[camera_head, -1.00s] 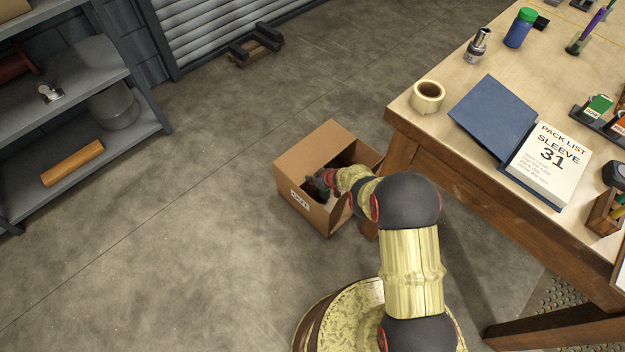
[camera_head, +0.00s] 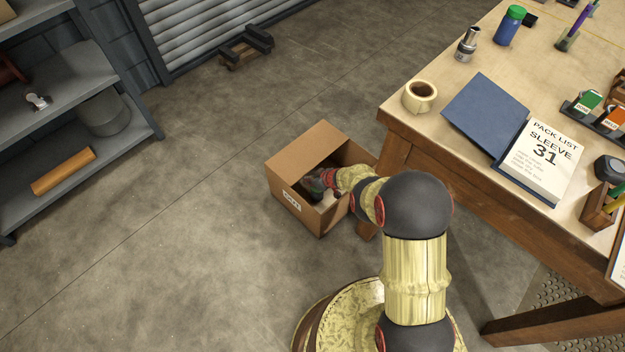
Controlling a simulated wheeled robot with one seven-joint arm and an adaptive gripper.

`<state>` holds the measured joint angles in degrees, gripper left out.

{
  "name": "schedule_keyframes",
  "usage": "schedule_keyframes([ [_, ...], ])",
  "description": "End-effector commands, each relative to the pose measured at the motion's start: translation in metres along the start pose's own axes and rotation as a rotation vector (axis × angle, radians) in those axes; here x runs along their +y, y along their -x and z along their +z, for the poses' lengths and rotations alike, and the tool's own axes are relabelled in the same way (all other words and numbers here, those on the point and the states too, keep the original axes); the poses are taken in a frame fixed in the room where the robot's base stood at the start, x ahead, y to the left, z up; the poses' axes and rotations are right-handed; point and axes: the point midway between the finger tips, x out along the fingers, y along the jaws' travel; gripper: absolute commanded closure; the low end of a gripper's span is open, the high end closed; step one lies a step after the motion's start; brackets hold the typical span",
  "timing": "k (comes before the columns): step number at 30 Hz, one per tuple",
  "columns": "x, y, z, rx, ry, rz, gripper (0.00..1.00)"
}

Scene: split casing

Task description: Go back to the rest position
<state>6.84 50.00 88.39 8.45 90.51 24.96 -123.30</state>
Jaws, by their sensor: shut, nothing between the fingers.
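My gripper (camera_head: 313,184) is at the end of my arm, down at the opening of the cardboard box (camera_head: 290,170) on the floor. It is dark and small in the view, and its fingers are partly in the box's shadow. It looks shut, with nothing seen held in it. The box stands open beside the workbench leg and has a white label on its front. Something pale shows inside the box under the gripper, too small to make out.
A grey shelf (camera_head: 70,75) stands at the left. The floor between shelf and box is clear.

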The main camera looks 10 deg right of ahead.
Motion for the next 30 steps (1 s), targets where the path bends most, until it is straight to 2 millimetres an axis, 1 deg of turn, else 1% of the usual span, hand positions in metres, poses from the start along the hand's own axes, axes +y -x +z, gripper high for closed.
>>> schedule_keyframes([
  [3, 0.002, 0.011, -0.002, 0.002, 0.000, 0.002, 1.00],
  [9, 0.001, 0.024, -0.002, 0.004, 0.000, 0.001, 1.00],
  [13, 0.001, 0.028, -0.002, 0.004, 0.000, 0.001, 1.00],
  [20, 0.001, 0.029, -0.002, 0.004, 0.000, 0.001, 1.00],
  [23, 0.002, 0.029, -0.005, 0.006, 0.000, 0.001, 1.00],
  [25, 0.004, 0.033, -0.014, 0.009, -0.001, -0.002, 1.00],
  [26, 0.007, 0.035, -0.022, 0.012, -0.002, -0.003, 1.00],
  [29, 0.015, 0.051, -0.062, 0.023, -0.008, -0.015, 1.00],
  [30, 0.019, 0.062, -0.085, 0.027, -0.012, -0.023, 1.00],
])
